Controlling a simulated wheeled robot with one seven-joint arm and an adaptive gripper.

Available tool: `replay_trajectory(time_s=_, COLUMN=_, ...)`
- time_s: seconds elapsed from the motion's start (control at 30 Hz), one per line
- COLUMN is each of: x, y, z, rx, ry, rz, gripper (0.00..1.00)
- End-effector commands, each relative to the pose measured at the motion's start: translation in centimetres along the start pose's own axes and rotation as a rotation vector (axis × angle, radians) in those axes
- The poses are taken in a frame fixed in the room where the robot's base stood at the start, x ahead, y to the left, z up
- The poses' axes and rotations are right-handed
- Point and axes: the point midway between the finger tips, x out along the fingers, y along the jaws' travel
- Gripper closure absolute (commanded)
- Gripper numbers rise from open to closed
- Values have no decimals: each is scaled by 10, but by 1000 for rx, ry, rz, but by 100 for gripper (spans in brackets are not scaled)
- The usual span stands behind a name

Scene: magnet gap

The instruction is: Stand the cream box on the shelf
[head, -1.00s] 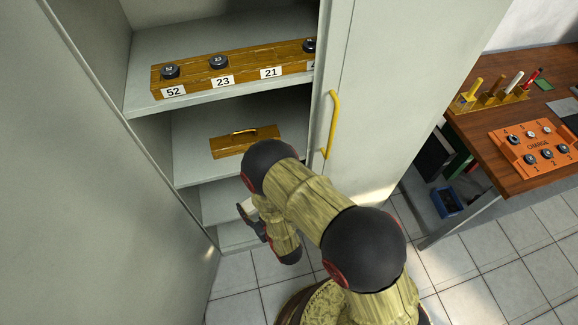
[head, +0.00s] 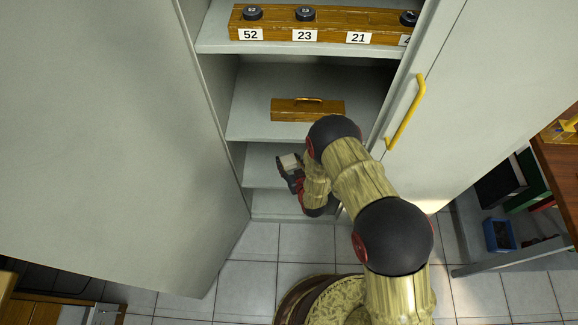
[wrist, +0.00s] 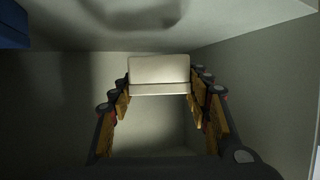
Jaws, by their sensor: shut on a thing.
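The cream box (head: 289,162) is at the end of my arm, in front of the lower shelves of the open cabinet. In the wrist view the cream box (wrist: 160,70) sits between the fingertips of my gripper (wrist: 160,88), which is shut on it. In the head view my gripper (head: 293,174) is small and partly hidden by my arm. A lower shelf (head: 262,170) shows beneath the middle shelf (head: 250,125). I cannot tell whether the box touches a shelf.
A wooden case with a handle (head: 308,110) lies on the middle shelf. A numbered wooden rack (head: 330,27) stands on the top shelf. Cabinet doors stand at left (head: 110,110) and right (head: 470,100). A blue thing (wrist: 12,25) shows at the wrist view's upper left.

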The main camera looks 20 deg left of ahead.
Motion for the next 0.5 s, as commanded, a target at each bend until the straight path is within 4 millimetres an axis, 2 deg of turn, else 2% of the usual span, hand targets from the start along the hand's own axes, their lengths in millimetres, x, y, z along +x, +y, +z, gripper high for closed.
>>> replay_trajectory(time_s=0.1, x=15, y=4, z=8, rx=0, ry=3, rz=1, gripper=76)
replay_trajectory(time_s=0.37, x=30, y=9, z=16, rx=0, ry=4, rz=0, gripper=76)
replay_trajectory(time_s=0.5, x=38, y=8, z=38, rx=0, ry=0, rz=0, gripper=76)
